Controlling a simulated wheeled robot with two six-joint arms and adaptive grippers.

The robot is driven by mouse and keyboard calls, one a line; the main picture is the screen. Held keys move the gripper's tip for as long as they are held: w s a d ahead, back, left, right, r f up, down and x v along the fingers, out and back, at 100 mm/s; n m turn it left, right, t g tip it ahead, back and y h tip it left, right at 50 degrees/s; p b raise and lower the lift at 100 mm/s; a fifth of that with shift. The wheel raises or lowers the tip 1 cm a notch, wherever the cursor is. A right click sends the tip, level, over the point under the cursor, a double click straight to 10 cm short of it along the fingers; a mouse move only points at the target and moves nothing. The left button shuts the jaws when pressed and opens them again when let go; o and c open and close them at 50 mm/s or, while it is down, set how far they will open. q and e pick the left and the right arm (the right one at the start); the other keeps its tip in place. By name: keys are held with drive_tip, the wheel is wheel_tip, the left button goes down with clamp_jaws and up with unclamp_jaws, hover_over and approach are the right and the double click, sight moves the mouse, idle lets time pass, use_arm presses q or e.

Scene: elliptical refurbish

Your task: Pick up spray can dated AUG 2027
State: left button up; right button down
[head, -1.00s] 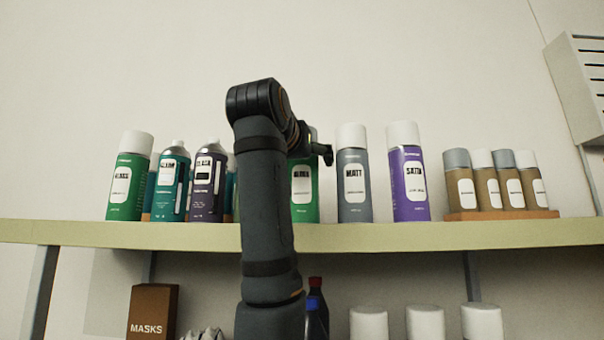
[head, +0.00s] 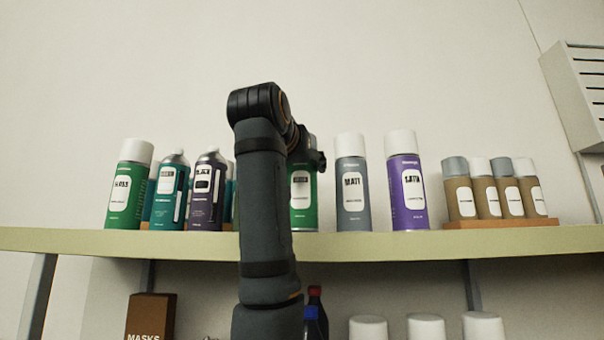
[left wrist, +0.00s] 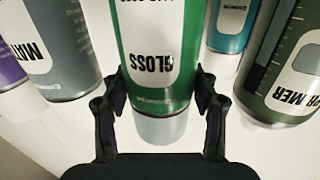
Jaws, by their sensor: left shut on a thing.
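A green spray can marked GLOSS (head: 303,205) stands on the shelf, partly behind my left arm. It also shows upside down in the left wrist view (left wrist: 157,50), with its pale cap toward me. My left gripper (head: 308,158) is shut on this can near its top. In the left wrist view the two fingers of my left gripper (left wrist: 160,92) press on either side of it below the cap. No date is readable on any can. My right gripper is not in view.
A grey MATT can (head: 353,190) and a purple SATIN can (head: 408,190) stand to the right. Another green can (head: 128,195) and dark sprayers (head: 206,195) stand left. Small brown cans (head: 482,195) share a wooden tray (head: 497,223). The shelf edge (head: 400,244) runs beneath.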

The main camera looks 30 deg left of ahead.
use_arm(q)
drive_tip(key=s+d+r, duration=0.8)
drive_tip(key=d+r, duration=0.3)
drive_tip(key=r, duration=0.1)
drive_tip(key=shift+s+r, duration=0.2)
drive_tip(key=shift+s, duration=0.1)
drive_tip(key=shift+w+d, duration=0.1)
